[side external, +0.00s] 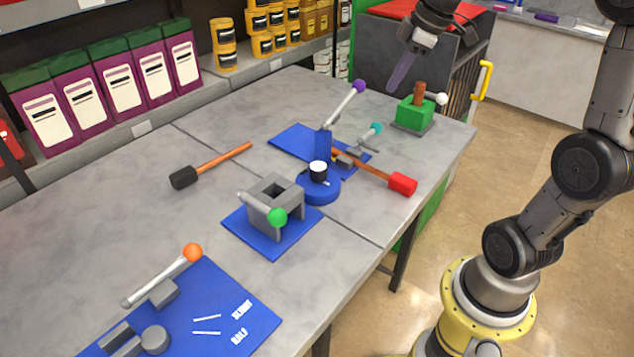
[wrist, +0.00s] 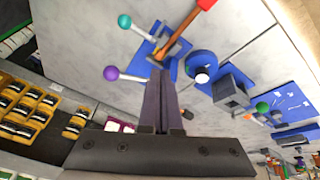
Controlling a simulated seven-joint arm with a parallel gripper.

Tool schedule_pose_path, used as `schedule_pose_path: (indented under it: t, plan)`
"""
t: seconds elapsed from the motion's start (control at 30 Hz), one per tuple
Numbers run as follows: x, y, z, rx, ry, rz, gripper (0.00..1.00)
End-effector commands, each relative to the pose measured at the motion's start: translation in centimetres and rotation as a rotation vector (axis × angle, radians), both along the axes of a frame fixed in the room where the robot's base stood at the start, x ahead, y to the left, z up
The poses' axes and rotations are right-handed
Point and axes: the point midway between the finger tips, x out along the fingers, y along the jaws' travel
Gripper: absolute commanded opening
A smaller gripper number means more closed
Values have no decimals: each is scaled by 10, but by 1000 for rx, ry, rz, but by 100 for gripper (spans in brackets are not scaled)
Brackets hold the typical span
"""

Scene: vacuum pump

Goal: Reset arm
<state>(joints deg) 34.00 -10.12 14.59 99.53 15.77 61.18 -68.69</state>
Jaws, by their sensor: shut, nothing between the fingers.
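My gripper (side external: 393,86) is shut and empty, raised above the far end of the table, left of and above the green block (side external: 415,112). In the wrist view its two dark fingers (wrist: 160,76) lie together. A blue base (side external: 290,138) carries a purple-knobbed lever (side external: 345,104) and a teal-knobbed lever (side external: 368,136). Both knobs also show in the wrist view, left of the fingers. My gripper is apart from all of them.
A red-headed hammer (side external: 402,184) lies against the blue base. A black-headed hammer (side external: 184,177), a round blue piece (side external: 318,188), a grey box-shaped vise (side external: 276,197) and a blue panel with an orange-knobbed lever (side external: 192,253) are on the table. Shelves with yellow tubs (side external: 223,35) stand behind.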

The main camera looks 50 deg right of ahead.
Motion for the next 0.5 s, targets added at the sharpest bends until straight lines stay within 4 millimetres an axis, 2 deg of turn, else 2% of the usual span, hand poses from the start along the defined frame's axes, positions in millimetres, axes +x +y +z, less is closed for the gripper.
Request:
schedule_pose_path:
  t: [0.03,0.1,0.2,0.33,0.4,0.5]
  plan:
    - [-7,35,12,-22,-24,53,0]
    - [-24,72,20,-37,-47,85,0]
    - [-57,117,23,-40,-83,87,0]
    - [-105,153,11,-14,-122,31,0]
    - [-127,162,0,13,-138,-30,0]
    - [-149,165,-19,55,-143,-142,0]
